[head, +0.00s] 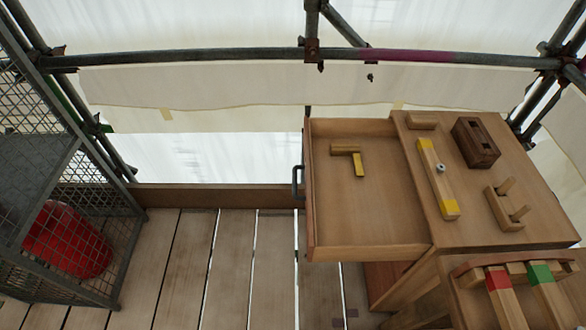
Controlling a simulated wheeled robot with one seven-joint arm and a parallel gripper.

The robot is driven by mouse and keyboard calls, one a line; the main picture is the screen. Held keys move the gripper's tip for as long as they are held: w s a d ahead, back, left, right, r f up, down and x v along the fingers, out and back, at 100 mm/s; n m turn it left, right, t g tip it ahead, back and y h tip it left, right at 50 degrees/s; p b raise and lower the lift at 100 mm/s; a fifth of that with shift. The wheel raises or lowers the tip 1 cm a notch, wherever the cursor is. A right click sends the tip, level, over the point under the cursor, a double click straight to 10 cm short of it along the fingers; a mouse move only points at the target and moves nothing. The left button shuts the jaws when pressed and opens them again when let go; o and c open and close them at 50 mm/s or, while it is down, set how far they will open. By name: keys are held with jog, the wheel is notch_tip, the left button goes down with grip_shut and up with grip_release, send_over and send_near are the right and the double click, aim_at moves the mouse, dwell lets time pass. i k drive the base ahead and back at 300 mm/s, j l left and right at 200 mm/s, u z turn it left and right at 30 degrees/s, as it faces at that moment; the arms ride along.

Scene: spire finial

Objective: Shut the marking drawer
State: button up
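The drawer (390,232), which I take to be the marking drawer, is pulled well out to the left from a wooden cabinet (465,228) in the head view. Its dark handle (296,182) is on the left front face. A small yellow-ended wooden L-shaped tool (347,150) lies inside the drawer, towards the back. The rest of the drawer floor is bare. My gripper is not in view.
On the cabinet top lie a yellow-ended wooden bar (438,180), a dark wooden block (475,143) and a pegged wooden piece (507,204). Tools with red and green bands (541,274) sit lower right. A mesh cage (62,210) stands left; plank floor (225,265) between is clear.

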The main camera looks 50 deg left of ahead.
aim_at(378, 215)
jog(key=j+u, duration=0.15)
jog(key=u, duration=0.25)
jog(key=j+u, duration=0.15)
jog(key=u, duration=0.25)
jog(key=j+u, duration=0.15)
jog(key=u, duration=0.3)
jog(key=j+u, duration=0.1)
jog(key=u, duration=0.3)
jog(key=i+j+u, duration=0.3)
jog(key=j+u, duration=0.15)
jog(key=i+j+u, duration=0.3)
jog(key=u, duration=0.15)
jog(key=i+j+u, duration=0.3)
jog(key=u, duration=0.2)
jog(key=i, duration=0.1)
